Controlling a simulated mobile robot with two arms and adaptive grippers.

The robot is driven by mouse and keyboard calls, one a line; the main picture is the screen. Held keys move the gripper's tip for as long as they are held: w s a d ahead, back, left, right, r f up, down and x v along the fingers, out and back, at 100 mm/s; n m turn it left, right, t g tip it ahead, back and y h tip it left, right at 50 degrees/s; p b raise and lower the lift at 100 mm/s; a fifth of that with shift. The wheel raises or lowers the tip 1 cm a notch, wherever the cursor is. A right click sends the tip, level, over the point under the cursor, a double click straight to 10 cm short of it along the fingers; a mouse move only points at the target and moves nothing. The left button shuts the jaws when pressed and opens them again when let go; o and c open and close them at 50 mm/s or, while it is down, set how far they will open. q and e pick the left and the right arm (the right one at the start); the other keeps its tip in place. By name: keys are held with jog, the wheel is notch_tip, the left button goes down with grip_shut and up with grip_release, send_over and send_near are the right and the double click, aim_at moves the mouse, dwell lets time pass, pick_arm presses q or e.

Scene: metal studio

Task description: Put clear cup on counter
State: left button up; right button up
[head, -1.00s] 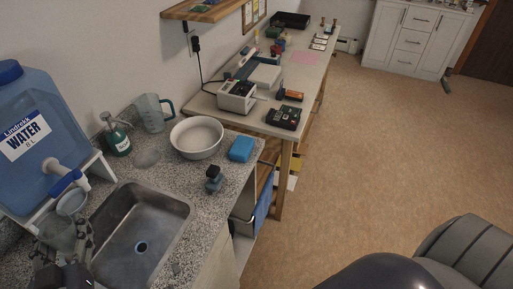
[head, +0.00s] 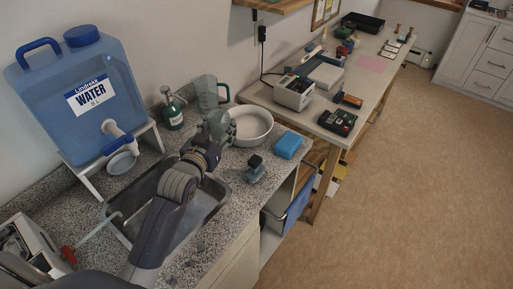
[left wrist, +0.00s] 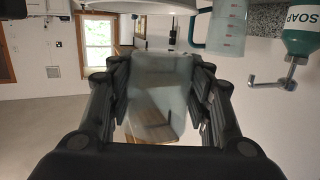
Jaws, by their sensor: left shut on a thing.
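My left gripper (head: 217,124) reaches over the sink's far end, in front of the white bowl in the head view. It is shut on the clear cup (left wrist: 160,85), which sits between the two black fingers in the left wrist view. The cup is see-through, and the room shows through it. In the head view the cup is hard to tell from the gripper. The speckled counter (head: 238,200) runs around the sink (head: 214,195); my left arm covers much of the sink. My right gripper is not in view.
The white bowl (head: 262,125), measuring jug (head: 207,93), soap bottle (head: 173,115), blue sponge (head: 288,146) and a small dark-topped object (head: 255,168) stand around the gripper. The water jug (head: 85,100) stands at left. Bare counter lies along the sink's right side.

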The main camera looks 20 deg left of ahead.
pick_arm(q)
jog(key=shift+w+a+f, duration=0.55)
jog(key=shift+a+f, duration=0.15)
jog(key=shift+a, duration=0.1)
notch_tip(320, 180, down, 4)
jog(key=shift+f+p, duration=0.1)
jog(key=shift+p, duration=0.2)
notch_tip(320, 180, down, 4)
jog(key=shift+f, duration=0.1)
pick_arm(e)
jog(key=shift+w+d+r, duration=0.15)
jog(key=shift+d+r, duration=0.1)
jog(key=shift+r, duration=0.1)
pick_arm(q)
jog(key=shift+f, duration=0.15)
jog(key=o, duration=1.1)
jog(key=shift+o, duration=0.2)
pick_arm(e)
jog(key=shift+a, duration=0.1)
